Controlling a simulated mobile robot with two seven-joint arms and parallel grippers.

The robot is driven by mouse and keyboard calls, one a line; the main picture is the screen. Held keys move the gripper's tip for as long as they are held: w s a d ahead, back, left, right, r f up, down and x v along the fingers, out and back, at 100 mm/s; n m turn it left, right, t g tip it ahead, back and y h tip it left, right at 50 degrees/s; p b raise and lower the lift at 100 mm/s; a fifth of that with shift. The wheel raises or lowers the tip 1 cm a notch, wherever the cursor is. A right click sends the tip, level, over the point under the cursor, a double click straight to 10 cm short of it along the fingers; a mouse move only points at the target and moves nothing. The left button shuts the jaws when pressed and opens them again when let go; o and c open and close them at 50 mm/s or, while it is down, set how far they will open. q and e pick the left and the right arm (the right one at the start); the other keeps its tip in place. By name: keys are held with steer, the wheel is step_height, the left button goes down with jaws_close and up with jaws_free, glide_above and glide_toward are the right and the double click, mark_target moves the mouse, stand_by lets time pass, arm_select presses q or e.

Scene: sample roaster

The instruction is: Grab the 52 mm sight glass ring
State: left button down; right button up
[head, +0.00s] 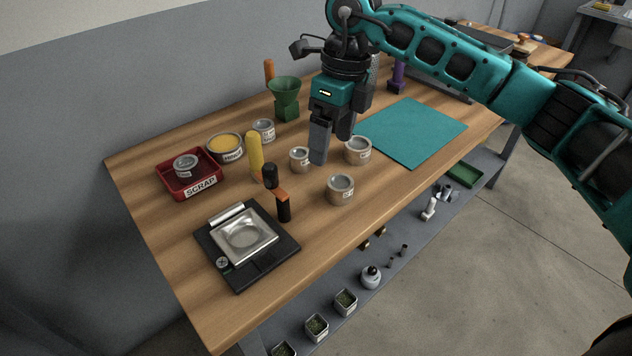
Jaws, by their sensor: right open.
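Several grey-topped, light-sided rings with small white labels stand on the wooden table. One ring (340,190) is at the front, one (358,150) is to the right, one (300,159) is in the middle, and another (264,131) is farther back. One more ring (186,165) lies in the red scrap tray (191,189). The label sizes are too small to read, so I cannot tell which is 52 mm. My right gripper (333,146) is open and points down, its fingers between the middle and right rings in the picture. It holds nothing visible. My left gripper is out of view.
A yellow-filled tin (225,147), yellow bottle-like item (254,152), black-and-orange tool (282,202) and green funnel (285,97) stand nearby. A scale (246,240) is at the front left. A teal mat (412,132) lies clear at right.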

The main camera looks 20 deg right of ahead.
steer(key=w+d+r+h, duration=0.1)
steer(key=w+d+h, duration=0.1)
steer(key=d, duration=0.1)
glide_above(339, 181)
steer(key=f, duration=0.6)
steer(key=shift+w+d+f, duration=0.1)
steer(key=shift+d+f, duration=0.1)
steer(key=shift+f, duration=0.15)
steer(key=shift+a+f+b, duration=0.2)
steer(key=shift+f+b, duration=0.1)
steer(key=shift+f, duration=2.45)
steer(key=shift+c, duration=0.3)
steer(key=shift+r, duration=0.1)
steer(key=c, duration=1.1)
steer(key=shift+r, duration=0.1)
